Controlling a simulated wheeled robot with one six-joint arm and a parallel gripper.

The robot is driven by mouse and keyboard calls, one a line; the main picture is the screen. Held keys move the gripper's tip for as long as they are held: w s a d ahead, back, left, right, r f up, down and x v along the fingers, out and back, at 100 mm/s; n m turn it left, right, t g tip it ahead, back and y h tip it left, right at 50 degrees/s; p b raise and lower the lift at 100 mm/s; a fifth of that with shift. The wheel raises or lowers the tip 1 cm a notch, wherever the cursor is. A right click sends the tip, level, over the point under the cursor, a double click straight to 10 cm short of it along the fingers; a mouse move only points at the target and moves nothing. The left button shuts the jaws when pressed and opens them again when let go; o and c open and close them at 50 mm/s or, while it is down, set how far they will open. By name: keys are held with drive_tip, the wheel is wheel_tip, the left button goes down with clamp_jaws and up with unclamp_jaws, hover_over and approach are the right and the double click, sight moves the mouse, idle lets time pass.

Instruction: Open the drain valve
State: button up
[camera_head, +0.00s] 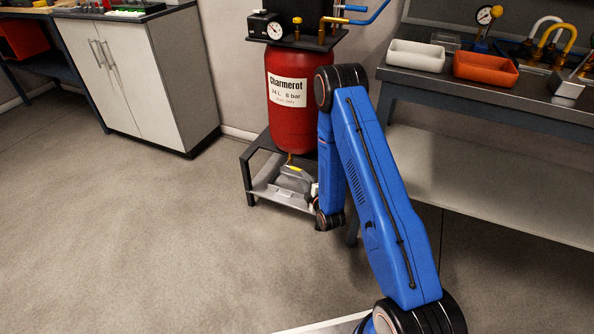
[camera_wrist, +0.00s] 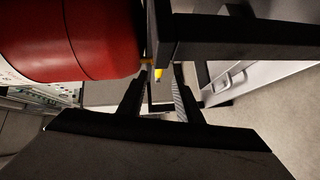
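The red tank (camera_head: 290,95) stands on a dark frame (camera_head: 247,172). It also fills the upper left of the wrist view (camera_wrist: 70,40). A brass fitting (camera_wrist: 147,62) sits under the tank, with the yellow end of the drain valve handle (camera_wrist: 158,74) beside it. In the head view the yellow handle (camera_head: 294,168) shows small under the tank. My gripper (camera_wrist: 160,80) is open, its two dark fingers apart, with the yellow end showing in the gap near the fingertips. I cannot tell whether they touch it. In the head view my forearm and wrist hide most of the gripper.
A dark bar of the frame (camera_wrist: 245,38) crosses the wrist view close to the fingers. A grey tray (camera_head: 265,188) lies low under the tank. A workbench (camera_head: 480,95) with bins stands right, and a white cabinet (camera_head: 120,85) left. The floor at left is clear.

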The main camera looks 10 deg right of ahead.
sight(297, 169)
drive_tip(key=x, duration=0.8)
drive_tip(key=shift+w+f, duration=0.1)
drive_tip(key=shift+w, duration=0.3)
clamp_jaws()
